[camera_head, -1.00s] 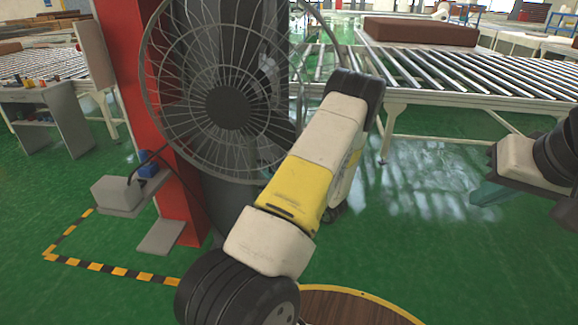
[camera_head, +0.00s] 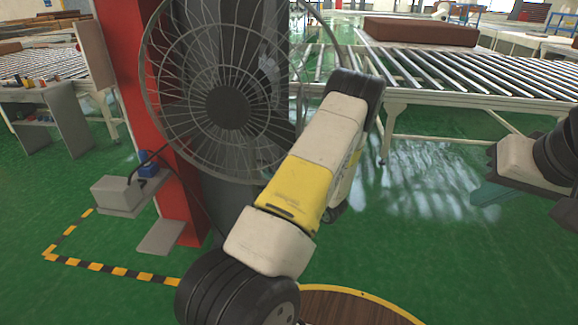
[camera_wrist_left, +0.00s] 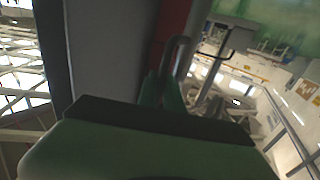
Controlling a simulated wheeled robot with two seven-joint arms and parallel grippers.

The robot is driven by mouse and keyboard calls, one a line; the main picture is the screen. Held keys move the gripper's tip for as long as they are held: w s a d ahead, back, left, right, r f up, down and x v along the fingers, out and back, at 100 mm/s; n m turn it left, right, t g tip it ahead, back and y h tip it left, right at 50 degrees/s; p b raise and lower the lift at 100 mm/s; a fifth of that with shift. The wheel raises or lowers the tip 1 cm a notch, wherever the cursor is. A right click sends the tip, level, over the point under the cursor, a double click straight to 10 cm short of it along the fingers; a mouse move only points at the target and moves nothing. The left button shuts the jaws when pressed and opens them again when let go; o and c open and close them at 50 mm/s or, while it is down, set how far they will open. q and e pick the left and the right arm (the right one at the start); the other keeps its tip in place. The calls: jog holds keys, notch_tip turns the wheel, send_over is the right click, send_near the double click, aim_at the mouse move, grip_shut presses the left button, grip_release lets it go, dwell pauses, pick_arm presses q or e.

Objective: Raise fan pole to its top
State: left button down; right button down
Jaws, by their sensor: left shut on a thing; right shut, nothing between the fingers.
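The fan (camera_head: 228,106), with a round wire guard and dark hub, stands in front of the red column in the head view. A dark, wide upright (camera_head: 228,200) shows below it; a thin pole cannot be made out. My left arm reaches up across the fan's right side, and its gripper is hidden in the head view. In the left wrist view my left gripper (camera_wrist_left: 162,92) has its green fingers shut on a grey bent metal bar (camera_wrist_left: 181,55). How this bar joins the fan is hidden. My right gripper (camera_head: 487,193), at the right edge, is shut and empty, away from the fan.
A red column (camera_head: 140,100) stands directly behind the fan. A grey box with a cable (camera_head: 118,194) is at its left. A roller conveyor (camera_head: 450,75) carries a brown mattress (camera_head: 420,31) at the back right. Yellow-black tape (camera_head: 110,269) marks the green floor.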

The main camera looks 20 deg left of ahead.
dwell(0.3)
pick_arm(q)
notch_tip(320, 180, up, 17)
jog(key=shift+f, duration=0.15)
dwell(0.3)
jog(key=c, duration=1.6)
grip_release()
jog(key=shift+c, duration=0.2)
jog(key=shift+o, duration=0.7)
jog(key=v, duration=0.7)
jog(key=shift+s+d, duration=0.1)
jog(key=shift+d, duration=0.3)
jog(key=shift+d, duration=0.1)
